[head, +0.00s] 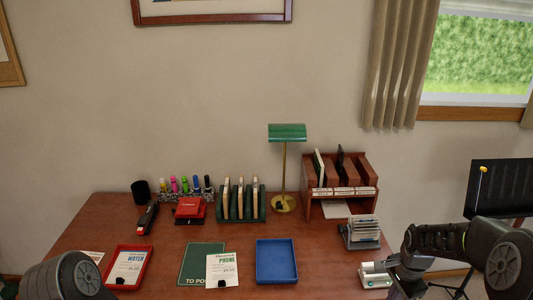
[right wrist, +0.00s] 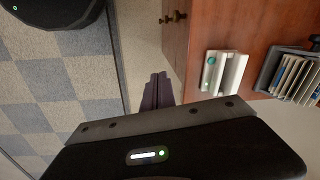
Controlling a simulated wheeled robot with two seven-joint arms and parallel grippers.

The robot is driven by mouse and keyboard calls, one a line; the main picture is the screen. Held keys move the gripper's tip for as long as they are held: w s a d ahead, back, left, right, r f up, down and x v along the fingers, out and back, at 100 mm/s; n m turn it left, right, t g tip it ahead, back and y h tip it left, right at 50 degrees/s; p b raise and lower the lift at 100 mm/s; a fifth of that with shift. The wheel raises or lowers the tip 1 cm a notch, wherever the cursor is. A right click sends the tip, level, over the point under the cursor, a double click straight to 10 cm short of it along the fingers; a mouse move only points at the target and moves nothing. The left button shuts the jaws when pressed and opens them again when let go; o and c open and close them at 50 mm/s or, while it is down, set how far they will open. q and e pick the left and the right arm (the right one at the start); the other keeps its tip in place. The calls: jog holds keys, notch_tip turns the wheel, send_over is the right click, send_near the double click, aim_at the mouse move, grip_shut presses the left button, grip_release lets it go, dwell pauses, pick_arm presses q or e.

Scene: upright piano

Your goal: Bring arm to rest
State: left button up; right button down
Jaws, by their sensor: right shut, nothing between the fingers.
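My right gripper (right wrist: 157,92) shows in the right wrist view, its dark fingers together and empty. They lie just off the front edge of the wooden desk, with the floor beyond. In the head view my right arm (head: 465,250) comes in from the right and bends down at the desk's right front corner; its fingertips cannot be made out there. A rounded part of my left arm (head: 65,278) shows at the lower left; the left gripper is out of view.
The desk (head: 330,265) holds a white device (head: 375,275) near my right arm, also in the right wrist view (right wrist: 224,72). A card holder (head: 361,234), blue tray (head: 276,262), red tray (head: 128,267) and green lamp (head: 287,132) stand farther left. A black stand (head: 500,188) is at right.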

jog(key=s+a+f+n+t+y, duration=0.2)
jog(key=s+a+f+n, duration=0.1)
jog(key=a+f+n, duration=1)
jog(key=s+a+f+g+y, duration=0.1)
jog(key=s+a+f, duration=0.2)
jog(key=s+a, duration=0.5)
jog(key=s+a+f+g+y, duration=0.1)
jog(key=s+a+f, duration=0.3)
jog(key=s+a, duration=0.4)
jog(key=s, duration=0.5)
jog(key=shift+s+a+n+g, duration=0.15)
jog(key=shift+a+n+g, duration=0.15)
jog(key=shift+n, duration=0.1)
